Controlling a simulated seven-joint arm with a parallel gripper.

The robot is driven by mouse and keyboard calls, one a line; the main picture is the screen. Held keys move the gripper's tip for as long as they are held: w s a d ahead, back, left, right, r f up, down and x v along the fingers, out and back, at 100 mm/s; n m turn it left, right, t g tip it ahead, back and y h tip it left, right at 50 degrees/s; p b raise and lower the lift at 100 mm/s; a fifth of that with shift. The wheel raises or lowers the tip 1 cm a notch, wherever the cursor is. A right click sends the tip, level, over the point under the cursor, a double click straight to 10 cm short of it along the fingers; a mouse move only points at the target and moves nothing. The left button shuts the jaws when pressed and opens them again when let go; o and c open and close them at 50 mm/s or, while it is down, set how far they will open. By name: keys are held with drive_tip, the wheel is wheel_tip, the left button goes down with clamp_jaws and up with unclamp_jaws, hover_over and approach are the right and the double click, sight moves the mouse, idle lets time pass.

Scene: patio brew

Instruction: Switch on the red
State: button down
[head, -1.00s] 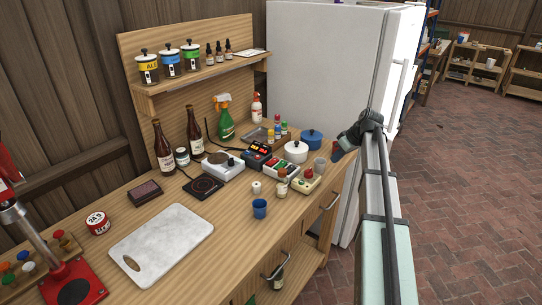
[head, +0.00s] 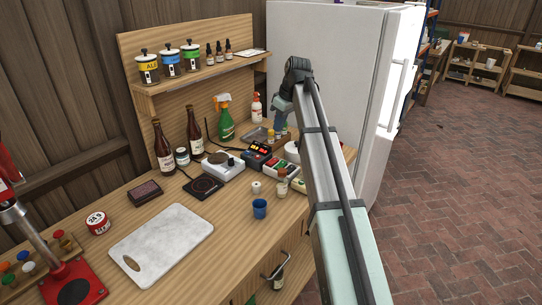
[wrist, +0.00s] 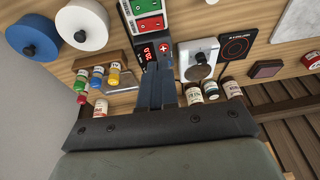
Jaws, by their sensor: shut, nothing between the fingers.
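A small box with red and green switch panels (head: 280,166) sits on the wooden bench in the head view. In the wrist view it is cut by the top edge, with a red panel (wrist: 150,25) and a green panel (wrist: 146,5) showing. A black controller (head: 257,153) with a lit red display is beside it; it also shows in the wrist view (wrist: 149,51), just beyond my fingertips. My gripper (head: 281,124) is shut and empty, pointing down above the back of the bench. In the wrist view its fingers (wrist: 156,72) are together, covering part of the controller.
A hotplate with a knob (wrist: 201,61) and a flat black cooktop (wrist: 237,46) lie beside the controller. White (wrist: 80,24) and blue (wrist: 32,36) pots and small capped bottles (wrist: 98,78) stand on the other side. The fridge (head: 335,60) is close behind my arm.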

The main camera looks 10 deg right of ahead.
idle(0.3)
approach(268, 163)
drive_tip(key=x, duration=0.5)
drive_tip(key=shift+w, duration=0.4)
drive_tip(key=shift+f, duration=0.55)
drive_tip(key=shift+s+a+f, duration=0.2)
drive_tip(key=shift+f, duration=0.25)
drive_tip(key=shift+w+d+r, duration=0.1)
drive_tip(key=shift+w+d, duration=0.05)
drive_tip(key=shift+w, duration=0.05)
